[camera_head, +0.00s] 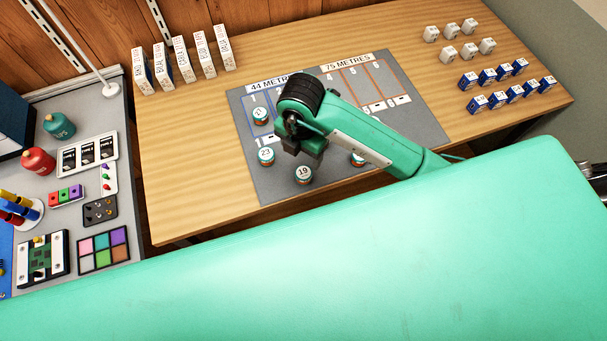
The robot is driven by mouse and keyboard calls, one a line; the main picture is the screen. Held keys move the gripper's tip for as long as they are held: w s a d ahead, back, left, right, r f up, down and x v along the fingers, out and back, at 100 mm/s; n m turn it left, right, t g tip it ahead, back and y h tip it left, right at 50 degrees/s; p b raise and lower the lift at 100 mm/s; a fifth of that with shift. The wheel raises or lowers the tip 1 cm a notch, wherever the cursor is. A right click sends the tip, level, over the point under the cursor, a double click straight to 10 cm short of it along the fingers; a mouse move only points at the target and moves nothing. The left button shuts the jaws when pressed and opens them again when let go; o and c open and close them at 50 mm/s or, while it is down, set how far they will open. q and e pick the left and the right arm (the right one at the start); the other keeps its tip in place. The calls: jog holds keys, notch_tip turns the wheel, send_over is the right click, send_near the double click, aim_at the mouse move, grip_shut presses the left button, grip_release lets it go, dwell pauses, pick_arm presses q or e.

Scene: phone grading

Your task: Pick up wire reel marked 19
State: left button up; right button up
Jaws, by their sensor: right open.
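The wire reel marked 19 (304,175) stands on the front part of the grey mat (335,180), its numbered top facing up. My right gripper (306,154) is just above and behind the reel in the picture, pointing down. It is open and appears empty; whether it touches the reel cannot be told. Reel 23 (266,156) stands to the left, and reel 21 (261,115) stands farther back in the column under the 44 METRES heading. Another reel (358,160) is partly hidden by my right arm. My left gripper is not in view.
White upright boxes (183,62) stand at the back left of the wooden table (190,180). Small white blocks (450,54) and blue boxes (487,77) stand at the right. A grey side bench (75,215) with several items is at the left. My green arm crosses the mat.

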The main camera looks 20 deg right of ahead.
jog(key=p, duration=0.1)
send_over(304, 172)
jog(key=f, duration=0.6)
jog(key=shift+s+a, duration=0.1)
jog(key=shift+a, duration=0.2)
jog(key=f, duration=0.1)
jog(key=f+p, duration=0.2)
jog(key=f, duration=0.1)
jog(key=shift+d+f, duration=0.1)
jog(key=shift+d, duration=0.15)
jog(key=shift+f, duration=0.55)
jog(key=c, duration=1.1)
jog(key=shift+o, duration=0.2)
jog(key=shift+r, duration=0.1)
